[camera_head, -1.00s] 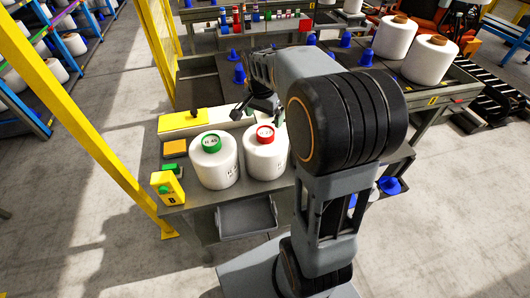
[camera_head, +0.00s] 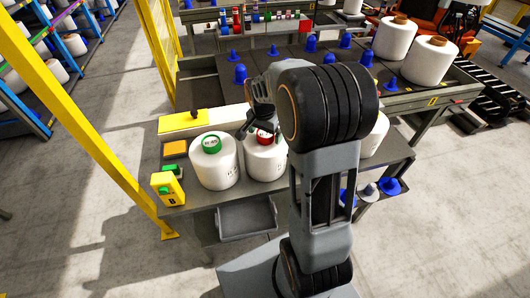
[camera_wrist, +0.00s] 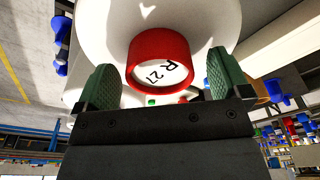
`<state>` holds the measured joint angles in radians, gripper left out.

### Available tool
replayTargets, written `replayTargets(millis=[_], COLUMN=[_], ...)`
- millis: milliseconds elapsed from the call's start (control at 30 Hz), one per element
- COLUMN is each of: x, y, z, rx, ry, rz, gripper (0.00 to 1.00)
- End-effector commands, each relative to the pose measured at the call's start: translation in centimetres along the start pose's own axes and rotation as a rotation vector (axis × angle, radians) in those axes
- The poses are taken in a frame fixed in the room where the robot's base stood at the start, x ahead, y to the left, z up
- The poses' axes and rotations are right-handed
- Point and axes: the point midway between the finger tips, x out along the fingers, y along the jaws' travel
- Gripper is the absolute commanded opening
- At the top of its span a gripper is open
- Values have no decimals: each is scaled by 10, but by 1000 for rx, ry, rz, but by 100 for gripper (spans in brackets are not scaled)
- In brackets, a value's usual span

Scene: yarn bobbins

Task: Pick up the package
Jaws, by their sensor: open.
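No separate package shows; white yarn bobbins stand on the near table (camera_head: 290,205). One white bobbin (camera_head: 262,166) has a red core top (camera_head: 265,138). My gripper (camera_head: 258,126) is open above this bobbin's top. In the wrist view its green-padded fingers (camera_wrist: 162,82) stand on either side of the red core, with gaps visible. A green-topped bobbin (camera_head: 214,168) stands to the left. Another white bobbin (camera_head: 376,137) is partly hidden behind my arm.
A yellow control box (camera_head: 167,188) stands at the table's left front corner. A grey tray (camera_head: 247,215) sits below the table's front. Blue cones (camera_head: 391,186) lie at the right. Bobbins (camera_head: 431,60) stand on the back table. A yellow post (camera_head: 75,110) rises at left.

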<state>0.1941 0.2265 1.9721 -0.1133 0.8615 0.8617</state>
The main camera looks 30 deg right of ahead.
Motion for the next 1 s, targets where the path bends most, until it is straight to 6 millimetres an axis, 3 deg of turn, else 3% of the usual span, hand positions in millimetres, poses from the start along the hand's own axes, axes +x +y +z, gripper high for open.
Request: replayTargets(millis=[67,167,1000], x=[0,0,-1], y=[0,0,0], z=[0,0,0], rx=[0,0,0], ry=[0,0,1], rz=[0,0,-1], gripper=[95,88,7])
